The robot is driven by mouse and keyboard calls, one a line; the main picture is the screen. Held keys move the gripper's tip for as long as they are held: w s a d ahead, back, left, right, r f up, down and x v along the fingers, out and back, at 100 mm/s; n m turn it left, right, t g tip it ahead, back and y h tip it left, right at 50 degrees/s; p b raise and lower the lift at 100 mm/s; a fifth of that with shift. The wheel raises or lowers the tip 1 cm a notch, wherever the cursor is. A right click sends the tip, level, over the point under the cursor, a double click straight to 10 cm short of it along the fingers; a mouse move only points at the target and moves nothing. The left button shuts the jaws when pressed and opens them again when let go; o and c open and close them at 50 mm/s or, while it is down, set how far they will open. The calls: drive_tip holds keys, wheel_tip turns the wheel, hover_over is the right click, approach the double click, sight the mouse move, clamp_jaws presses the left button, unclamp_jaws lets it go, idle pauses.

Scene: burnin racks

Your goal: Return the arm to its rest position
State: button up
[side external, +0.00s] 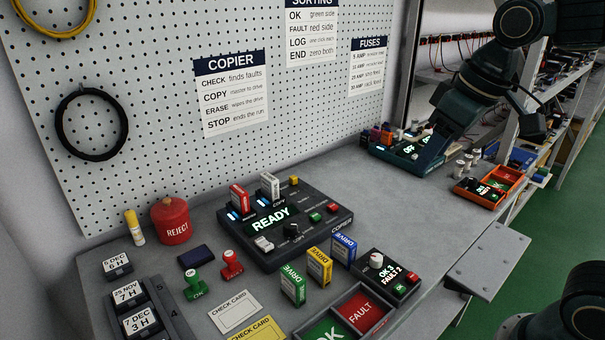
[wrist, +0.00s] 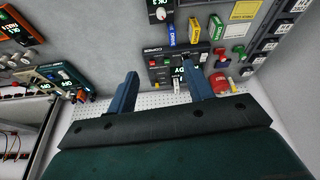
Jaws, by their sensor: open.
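My gripper (wrist: 160,84) shows in the wrist view with its two blue fingers spread wide and nothing between them. In the side external view my dark green arm hangs at the upper right, above the far end of the bench; I cannot make out the fingertips clearly there. The copier (side external: 318,232) stands mid-bench, its screen reading READY, with a red drive (side external: 239,200) and a white drive (side external: 270,187) upright in its slots. In the wrist view the copier (wrist: 160,62) appears beyond the fingers, apart from them.
Green, yellow and blue drives (side external: 293,285) stand before the copier. An OK/FAULT tray (side external: 387,318), a counter box (side external: 405,281), stamps (side external: 231,266) and a red REJECT pot (side external: 171,222) are nearby. An orange tray (side external: 510,174) sits at the far right. The pegboard (side external: 160,110) rises behind.

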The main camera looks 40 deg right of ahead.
drive_tip(key=s+d+f+m+t, duration=0.1)
drive_tip(key=s+f, duration=0.3)
drive_tip(key=s, duration=0.5)
drive_tip(key=shift+s+d+t, duration=0.3)
drive_tip(key=shift+s, duration=0.1)
